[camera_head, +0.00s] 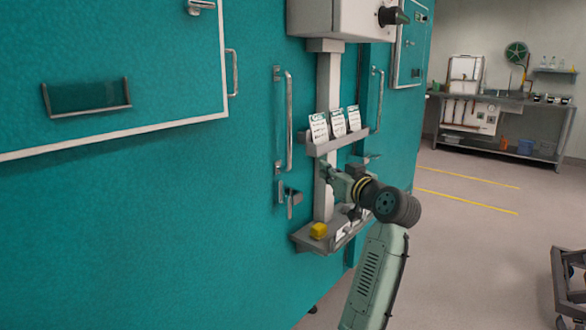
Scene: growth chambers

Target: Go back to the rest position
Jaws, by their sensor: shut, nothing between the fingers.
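My gripper (326,171) is at the end of my arm, in front of the pale vertical column on the teal chamber wall (150,200). It points left, below the card shelf and above the lower shelf. It looks shut and empty, though its fingertips are small in the picture. My arm rises from the bottom of the picture and bends at a dark joint right of the column.
The lower grey shelf (304,238) holds a yellow block (319,230), close under my wrist. The upper shelf (325,146) carries several cards. A vertical door handle (289,120) and a latch (294,198) stand out at left. The floor (470,230) at right is open; a cart (567,285) stands there.

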